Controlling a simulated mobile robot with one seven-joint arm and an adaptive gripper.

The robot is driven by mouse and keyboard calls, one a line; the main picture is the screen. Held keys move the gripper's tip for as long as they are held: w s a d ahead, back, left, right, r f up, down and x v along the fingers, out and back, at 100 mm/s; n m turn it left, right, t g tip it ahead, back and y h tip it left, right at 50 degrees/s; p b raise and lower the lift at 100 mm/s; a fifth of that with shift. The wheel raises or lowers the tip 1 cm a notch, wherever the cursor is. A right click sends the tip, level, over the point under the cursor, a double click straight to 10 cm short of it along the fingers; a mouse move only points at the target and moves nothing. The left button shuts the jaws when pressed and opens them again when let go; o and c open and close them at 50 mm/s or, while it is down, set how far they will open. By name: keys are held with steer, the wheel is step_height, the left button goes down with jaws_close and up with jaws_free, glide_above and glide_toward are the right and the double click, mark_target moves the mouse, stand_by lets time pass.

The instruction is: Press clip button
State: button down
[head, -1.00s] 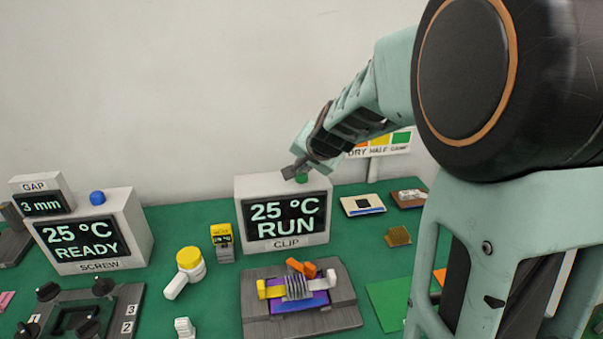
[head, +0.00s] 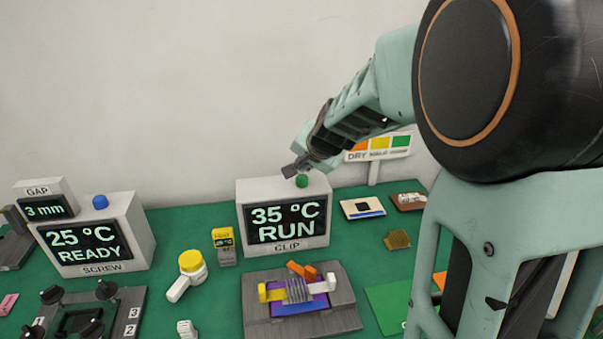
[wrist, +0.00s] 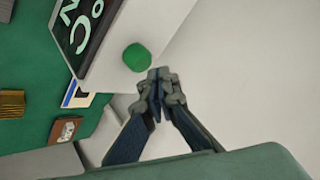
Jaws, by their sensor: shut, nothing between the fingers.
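The clip unit (head: 318,190) is a white box with a dark screen (head: 285,222) reading 35 °C RUN and the label CLIP below. Its green button (head: 302,181) stands on the box top. My gripper (head: 289,172) is shut and empty, just above and left of the button in the head view. In the wrist view the shut fingertips (wrist: 158,75) are beside the green button (wrist: 137,57), with a small gap visible. A grey clip fixture (head: 335,318) with a finned block, an orange lever and a purple plate sits in front of the unit.
The screw unit (head: 135,225) with a blue button reads 25 °C READY at left. A yellow-topped white lever piece (head: 190,268) and a small yellow-and-grey gauge (head: 223,245) stand between the units. A dry-half sign (head: 378,148) stands behind. Small boards lie at right.

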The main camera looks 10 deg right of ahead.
mark_target(303, 178)
step_height(303, 178, up, 5)
steer(key=p, duration=0.4)
stand_by(0.3)
stand_by(0.4)
